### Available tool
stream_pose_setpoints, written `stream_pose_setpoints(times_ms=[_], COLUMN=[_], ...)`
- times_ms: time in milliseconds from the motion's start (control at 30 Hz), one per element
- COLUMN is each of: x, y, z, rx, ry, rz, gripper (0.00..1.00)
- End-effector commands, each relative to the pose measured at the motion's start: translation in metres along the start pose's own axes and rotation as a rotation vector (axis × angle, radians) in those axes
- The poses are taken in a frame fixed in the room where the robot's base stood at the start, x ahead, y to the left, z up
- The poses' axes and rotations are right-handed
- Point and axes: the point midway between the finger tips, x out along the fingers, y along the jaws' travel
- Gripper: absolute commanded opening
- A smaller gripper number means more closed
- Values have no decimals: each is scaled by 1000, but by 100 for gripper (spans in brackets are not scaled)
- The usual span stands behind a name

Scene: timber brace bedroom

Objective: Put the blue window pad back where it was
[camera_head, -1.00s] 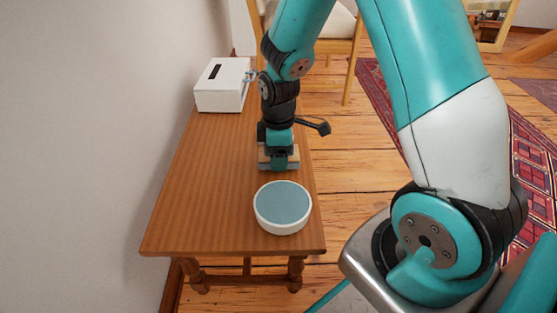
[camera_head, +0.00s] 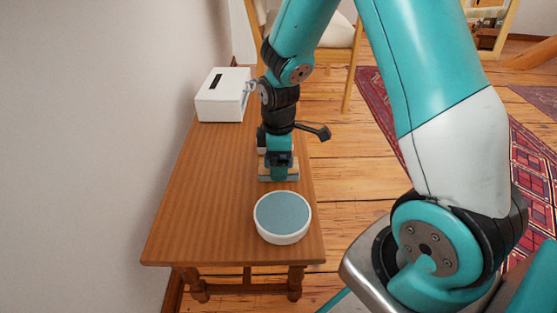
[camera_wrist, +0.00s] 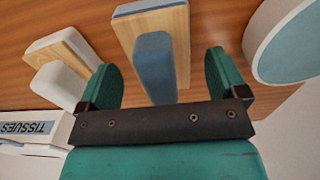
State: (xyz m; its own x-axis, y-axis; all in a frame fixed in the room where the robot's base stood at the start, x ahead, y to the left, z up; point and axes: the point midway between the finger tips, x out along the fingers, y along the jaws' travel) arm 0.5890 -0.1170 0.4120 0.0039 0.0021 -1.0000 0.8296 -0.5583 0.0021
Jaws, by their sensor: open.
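The blue window pad (camera_wrist: 152,62) has a blue grip on a wooden block with a blue-grey edge. In the wrist view its grip stands between the fingertips of my gripper (camera_wrist: 164,78), which is open. Neither finger visibly touches the grip. In the head view my gripper (camera_head: 279,175) is low over the wooden table, and its fingers largely hide the pad; a strip of the pad's block (camera_head: 293,176) shows beside them. A similar pad with a white grip (camera_wrist: 60,84) lies left of the blue one in the wrist view.
A round white dish with a blue-grey top (camera_head: 283,216) sits close in front of my gripper. A white tissue box (camera_head: 222,95) stands at the table's far end against the wall. The left part of the wooden table (camera_head: 195,210) is clear. A chair (camera_head: 340,45) stands behind.

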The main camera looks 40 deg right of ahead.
Motion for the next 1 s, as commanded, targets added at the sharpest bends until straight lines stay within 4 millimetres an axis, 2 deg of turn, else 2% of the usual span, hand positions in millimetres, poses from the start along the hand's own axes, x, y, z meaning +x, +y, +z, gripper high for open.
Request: stream_pose_setpoints(times_ms=[33,200,333,500,600,667,767,900,1000], x=[-20,-60,-82,-99,-111,-127,-163,-212,-235], y=[1,1,0,0,-8,-23,-65,-143,-192], z=[0,0,0,0,-6,-16,-35,-47,-44], rx=[0,0,0,1,18,45,119,228,285], ry=[2,2,2,2,21,51,125,213,245], rz=[3,3,3,2,0,-6,-36,-119,-180], gripper=[91,91,91,91,91,91,91,91,91])
